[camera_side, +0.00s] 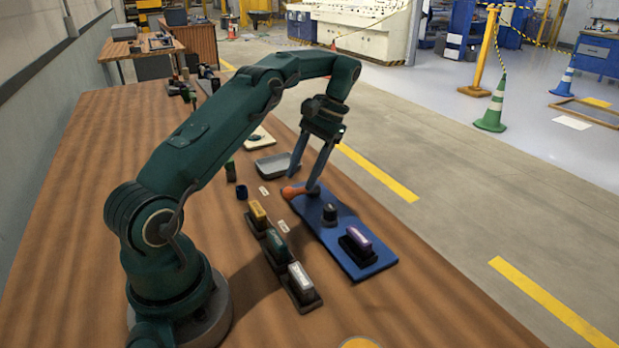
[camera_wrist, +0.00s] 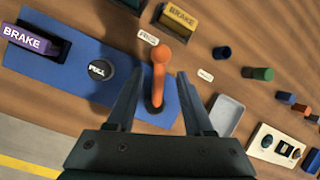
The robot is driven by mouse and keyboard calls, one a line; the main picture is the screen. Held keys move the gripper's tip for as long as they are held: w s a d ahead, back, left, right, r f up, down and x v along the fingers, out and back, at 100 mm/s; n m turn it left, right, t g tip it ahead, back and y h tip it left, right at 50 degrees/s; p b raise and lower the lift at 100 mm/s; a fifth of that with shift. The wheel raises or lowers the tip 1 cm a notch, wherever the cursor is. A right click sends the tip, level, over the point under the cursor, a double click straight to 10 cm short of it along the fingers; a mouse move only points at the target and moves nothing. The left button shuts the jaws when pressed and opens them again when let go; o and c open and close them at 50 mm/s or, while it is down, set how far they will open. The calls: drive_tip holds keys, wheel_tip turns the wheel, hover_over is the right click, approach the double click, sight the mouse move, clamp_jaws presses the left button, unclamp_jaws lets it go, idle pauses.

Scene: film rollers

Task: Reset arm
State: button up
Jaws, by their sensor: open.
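My gripper (camera_side: 302,184) is open and points down over the far end of a blue board (camera_side: 335,235). An orange knobbed handle (camera_side: 291,192) is at that end of the board. In the wrist view the handle (camera_wrist: 158,68) shows between the two spread fingers (camera_wrist: 159,78), with a gap on each side. I cannot tell how far above it the fingertips are.
A blue cylinder (camera_side: 241,192), a dark green one (camera_side: 230,171) and a grey tray (camera_side: 276,164) stand farther back.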

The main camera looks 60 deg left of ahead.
idle(0.3)
drive_tip(key=s+d+r+m+t+y, duration=0.1)
drive_tip(key=d+r+t, duration=0.2)
drive_tip(key=d+r, duration=0.35)
drive_tip(key=s+d+r+m+t+y, duration=0.15)
drive_tip(key=d+r, duration=0.25)
drive_tip(key=r, duration=0.5)
drive_tip(key=s+d+f+m+t+h, duration=0.2)
drive_tip(key=s+d+f+t, duration=0.4)
drive_tip(key=s+d, duration=0.2)
drive_tip(key=shift+s+d+f+h, duration=0.3)
drive_tip(key=shift+s+f+h, duration=0.1)
drive_tip(key=shift+s, duration=0.7)
